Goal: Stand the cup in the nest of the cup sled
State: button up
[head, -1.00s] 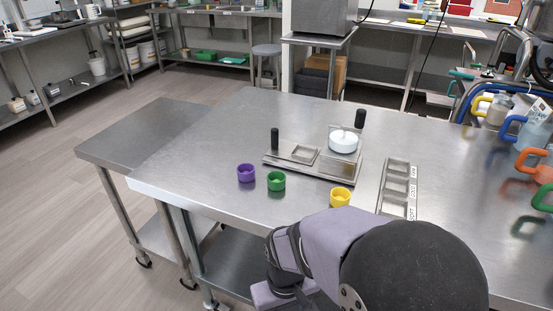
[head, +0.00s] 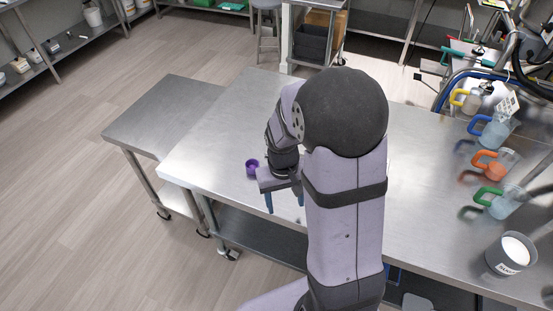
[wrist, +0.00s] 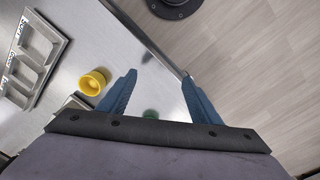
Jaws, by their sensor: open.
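A purple cup (head: 252,167) stands on the steel table in the head view, left of my gripper (head: 284,203). In the wrist view my gripper (wrist: 158,76) has its two blue fingers spread with nothing between the tips. A yellow cup (wrist: 93,82) stands on the table just left of the left finger. Part of a green cup (wrist: 150,114) shows low between the fingers, near the gripper body. My arm hides the yellow cup, the green cup and the cup sled in the head view. A metal edge beside the yellow cup may be part of the sled.
A metal tray with labelled compartments (wrist: 42,66) lies left of the yellow cup. Pitchers with coloured handles (head: 489,130) and a dark pot with white contents (head: 508,255) stand at the table's right. A lower side table (head: 160,110) is bare.

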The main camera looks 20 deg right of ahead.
jog(key=shift+w+d+r+m+t+h, duration=0.2)
jog(key=shift+w+d+m+t, duration=0.25)
jog(key=shift+w, duration=1.4)
jog(key=shift+w+d+r+m+t+h, duration=0.2)
jog(key=shift+w+m+t, duration=0.45)
jog(key=shift+w, duration=1.15)
jog(key=shift+w+d+r+m+t, duration=0.2)
jog(key=shift+w+d+m+t, duration=0.35)
jog(key=shift+w, duration=1.3)
jog(key=shift+a, duration=0.1)
jog(key=shift+w+f, duration=0.1)
jog(key=shift+f, duration=0.05)
jog(key=shift+w+d+f+p, duration=0.15)
jog(key=shift+w+f+p, duration=0.35)
jog(key=shift+f, duration=0.35)
jog(key=shift+w+d+f+p, duration=0.1)
jog(key=shift+w+f+p, duration=0.35)
jog(key=shift+f, duration=0.35)
jog(key=shift+w+f, duration=0.2)
jog(key=shift+f, duration=0.4)
jog(key=c, duration=1.1)
